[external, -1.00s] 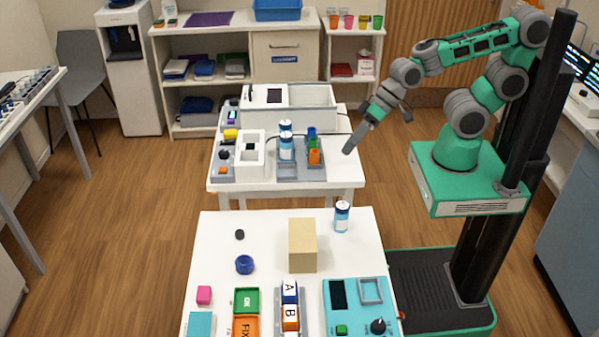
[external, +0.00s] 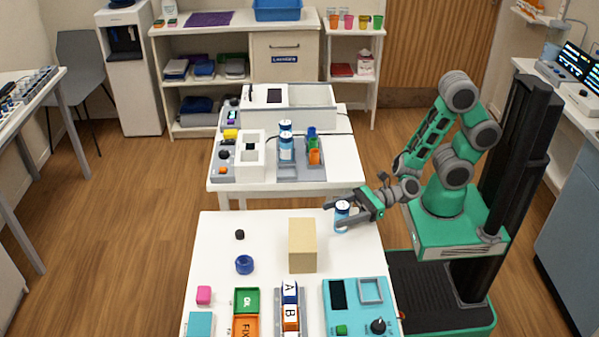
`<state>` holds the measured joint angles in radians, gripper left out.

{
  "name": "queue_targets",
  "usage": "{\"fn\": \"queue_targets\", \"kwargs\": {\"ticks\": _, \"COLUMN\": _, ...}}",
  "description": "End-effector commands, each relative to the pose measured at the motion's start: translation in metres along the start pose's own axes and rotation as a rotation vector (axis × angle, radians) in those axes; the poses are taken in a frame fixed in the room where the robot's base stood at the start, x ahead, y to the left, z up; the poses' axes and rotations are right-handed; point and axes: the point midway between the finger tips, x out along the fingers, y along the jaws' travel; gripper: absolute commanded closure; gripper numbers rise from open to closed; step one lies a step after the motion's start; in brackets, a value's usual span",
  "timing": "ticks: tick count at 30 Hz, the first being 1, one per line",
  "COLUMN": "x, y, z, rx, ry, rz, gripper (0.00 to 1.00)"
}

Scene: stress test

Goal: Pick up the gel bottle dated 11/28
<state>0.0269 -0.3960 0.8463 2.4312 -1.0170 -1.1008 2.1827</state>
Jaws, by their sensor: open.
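A small blue-and-white bottle (external: 342,211) stands upright at the far right corner of the front white table. My gripper (external: 340,214) is open, with its fingers on either side of this bottle; I cannot tell whether they touch it. Two more blue-and-white bottles (external: 286,148) stand one behind the other in a grey tray on the rear table. The dates on the labels are too small to read.
A tan block (external: 302,245) stands just left of the bottle on the front table (external: 213,243).

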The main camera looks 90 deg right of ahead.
Motion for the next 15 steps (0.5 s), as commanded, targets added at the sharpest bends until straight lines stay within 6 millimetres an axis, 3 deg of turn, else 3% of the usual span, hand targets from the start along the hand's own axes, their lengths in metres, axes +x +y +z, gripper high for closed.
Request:
{"fn": "queue_targets", "kwargs": {"ticks": 6, "x": 0.017, "y": 0.001, "z": 0.001, "rx": -0.002, "ry": -0.001, "rz": 0.001, "gripper": 0.35}}
{"fn": "queue_targets", "kwargs": {"ticks": 13, "x": 0.018, "y": 0.000, "z": 0.000, "rx": -0.003, "ry": -0.002, "rz": 0.000, "gripper": 0.35}}
{"fn": "queue_targets", "kwargs": {"ticks": 15, "x": 0.018, "y": 0.000, "z": 0.000, "rx": -0.003, "ry": -0.002, "rz": 0.001, "gripper": 0.40}}
